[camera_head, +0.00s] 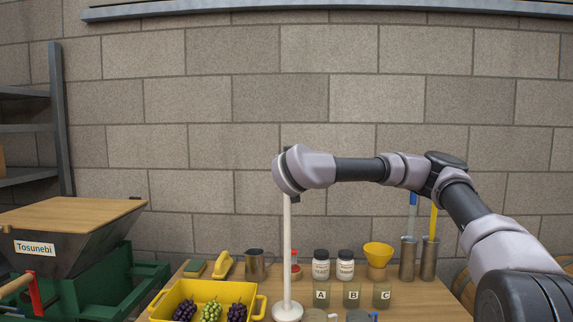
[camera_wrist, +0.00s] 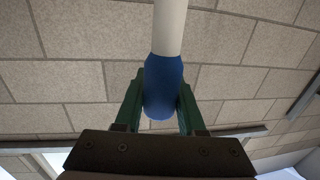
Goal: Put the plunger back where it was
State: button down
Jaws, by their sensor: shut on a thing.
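The plunger (camera_head: 287,240) is a long white rod with a round white disc at its lower end. It hangs upright below my wrist in the head view, its disc just right of the yellow crate. I cannot tell whether the disc touches the table. In the wrist view, my gripper (camera_wrist: 160,90) has its green fingers shut on the plunger's blue grip (camera_wrist: 162,85), with the white rod running on beyond it. In the head view, my wrist hides the fingers and the grip.
The wooden table (camera_head: 208,283) holds a yellow crate (camera_head: 172,299) of grapes, jars marked A, B and C, two lidded jars (camera_head: 321,264), a yellow funnel (camera_head: 378,254) and metal cylinders (camera_head: 408,260) with coloured handles. A green machine (camera_head: 110,280) stands left.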

jog(key=shift+f, duration=0.65)
jog(key=c, duration=0.5)
grip_release()
